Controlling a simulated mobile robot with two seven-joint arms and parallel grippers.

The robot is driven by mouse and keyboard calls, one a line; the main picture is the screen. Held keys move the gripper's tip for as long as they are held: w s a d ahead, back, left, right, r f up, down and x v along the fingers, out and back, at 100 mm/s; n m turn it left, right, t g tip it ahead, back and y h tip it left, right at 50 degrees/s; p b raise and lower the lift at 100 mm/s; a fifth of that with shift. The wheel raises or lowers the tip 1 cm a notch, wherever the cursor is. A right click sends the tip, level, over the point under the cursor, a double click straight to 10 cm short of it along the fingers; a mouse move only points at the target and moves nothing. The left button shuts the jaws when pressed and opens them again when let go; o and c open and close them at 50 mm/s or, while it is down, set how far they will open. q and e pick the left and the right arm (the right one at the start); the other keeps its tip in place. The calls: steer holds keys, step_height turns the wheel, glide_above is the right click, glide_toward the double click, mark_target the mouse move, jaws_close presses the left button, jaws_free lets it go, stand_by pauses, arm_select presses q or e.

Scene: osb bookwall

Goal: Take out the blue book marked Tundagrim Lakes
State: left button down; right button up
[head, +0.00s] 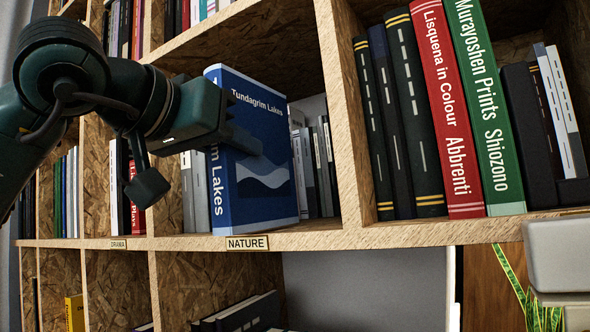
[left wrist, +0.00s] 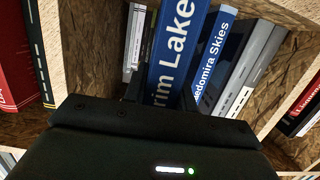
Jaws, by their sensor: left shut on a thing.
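The blue book marked Tundagrim Lakes (head: 262,195) stands in the shelf compartment labelled NATURE. Its spine and wave-pattern front cover show, and its bottom is near the shelf's front edge. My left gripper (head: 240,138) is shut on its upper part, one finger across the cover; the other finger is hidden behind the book. In the left wrist view the spine (left wrist: 172,45) sits between the fingers. A second blue book, lettered "edomira Skies" (left wrist: 222,50), leans beside it.
Grey and dark books (head: 318,165) stand further back, right of the blue book. A wooden upright (head: 345,120) separates them from black, red and green books (head: 485,105). A NATURE label (head: 247,243) is on the shelf edge. A green plant (head: 530,300) shows at lower right.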

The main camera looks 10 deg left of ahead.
arm_select(q)
steer(key=f+v, duration=0.1)
steer(key=v, duration=0.8)
steer(key=shift+s+f+b, duration=0.3)
steer(key=shift+s+b, duration=0.05)
